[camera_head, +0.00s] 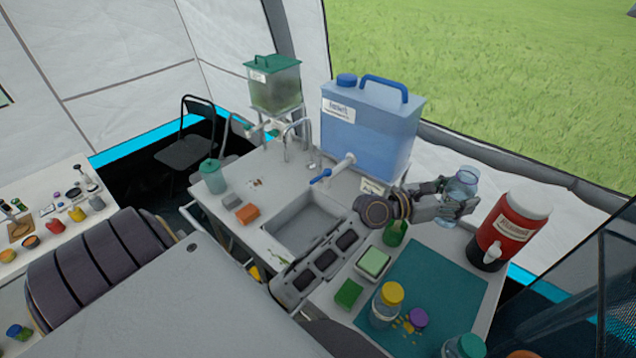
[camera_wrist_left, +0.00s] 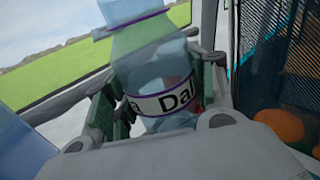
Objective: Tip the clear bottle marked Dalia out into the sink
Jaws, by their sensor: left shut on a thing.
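My left gripper (camera_head: 446,202) is shut on the clear bottle (camera_head: 463,184) and holds it upright or nearly so, to the right of the blue water container. My left gripper's fingers (camera_wrist_left: 152,110) stand on both sides of the bottle there. The sink (camera_head: 303,226) is an empty-looking grey basin in the white counter, left of my gripper. My right gripper is not in view.
The blue water container (camera_head: 368,125) with a tap stands behind the sink. A red drinks cooler (camera_head: 513,232) stands right of the bottle. A teal mat (camera_head: 440,285) holds a yellow-lidded jar (camera_head: 386,305) and a purple lid (camera_head: 418,318). Green sponges (camera_head: 349,294) lie in front of the sink's right side.

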